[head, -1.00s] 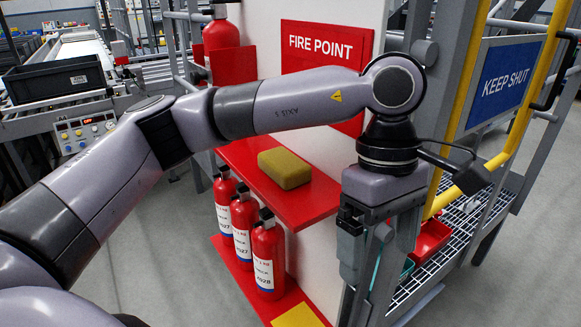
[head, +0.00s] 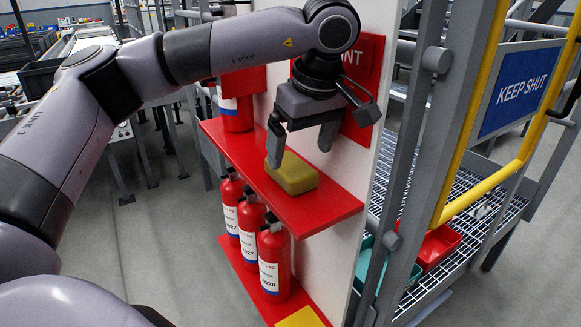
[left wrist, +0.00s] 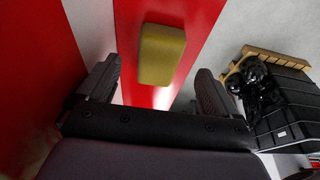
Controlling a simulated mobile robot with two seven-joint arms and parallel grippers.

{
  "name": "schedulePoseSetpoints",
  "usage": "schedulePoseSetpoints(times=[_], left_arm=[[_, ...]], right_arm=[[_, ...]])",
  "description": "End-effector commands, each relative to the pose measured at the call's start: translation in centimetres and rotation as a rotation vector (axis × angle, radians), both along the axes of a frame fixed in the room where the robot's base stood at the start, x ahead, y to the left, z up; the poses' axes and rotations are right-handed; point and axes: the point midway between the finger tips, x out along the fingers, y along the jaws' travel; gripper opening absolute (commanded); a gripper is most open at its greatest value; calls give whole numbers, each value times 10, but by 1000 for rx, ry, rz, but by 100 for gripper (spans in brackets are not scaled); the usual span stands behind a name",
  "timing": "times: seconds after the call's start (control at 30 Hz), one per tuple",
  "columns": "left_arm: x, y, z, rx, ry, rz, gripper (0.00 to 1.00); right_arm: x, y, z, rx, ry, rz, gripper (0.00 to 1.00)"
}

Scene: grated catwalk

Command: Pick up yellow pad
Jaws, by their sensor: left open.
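The yellow pad (head: 292,173) is a dull yellow block lying flat on the red upper shelf (head: 330,206). My left gripper (head: 299,152) is open above the shelf, its fingers pointing down. In the head view one finger overlaps the pad's left end and the other is behind its right side. In the left wrist view the pad (left wrist: 161,54) lies ahead of the two spread fingers, between their lines, with nothing held. I cannot tell whether a finger touches the pad. My right gripper is not in view.
Several red extinguishers (head: 273,262) stand on the lower red shelf below, beside a flat yellow piece (head: 301,317). The white panel backs the shelf. A grey post and yellow rail (head: 487,197) stand to the right, with red and teal bins on grating.

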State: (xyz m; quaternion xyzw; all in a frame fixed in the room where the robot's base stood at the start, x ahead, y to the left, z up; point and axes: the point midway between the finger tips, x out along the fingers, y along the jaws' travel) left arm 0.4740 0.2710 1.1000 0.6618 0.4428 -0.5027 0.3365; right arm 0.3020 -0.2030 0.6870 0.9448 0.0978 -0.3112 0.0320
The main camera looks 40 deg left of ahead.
Motion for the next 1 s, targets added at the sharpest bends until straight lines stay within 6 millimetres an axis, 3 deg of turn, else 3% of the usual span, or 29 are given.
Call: schedulePoseSetpoints(times=[0.23, 0.5, 0.8, 0.83, 0.87, 1.0], left_arm=[[7, 19, 1, -1, 0, 3, 94], [11, 27, -42, 0, 3, -1, 94], [12, 29, -49, -1, 0, -1, 94], [12, 29, -49, -1, 0, -1, 90], [12, 29, -49, -1, 0, -1, 81], [11, 28, -49, -1, 1, -1, 35]], right_arm=[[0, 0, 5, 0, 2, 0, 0], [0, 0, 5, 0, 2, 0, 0], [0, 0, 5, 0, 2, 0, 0], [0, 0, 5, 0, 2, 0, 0], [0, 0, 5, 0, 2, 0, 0], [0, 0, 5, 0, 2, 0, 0]])
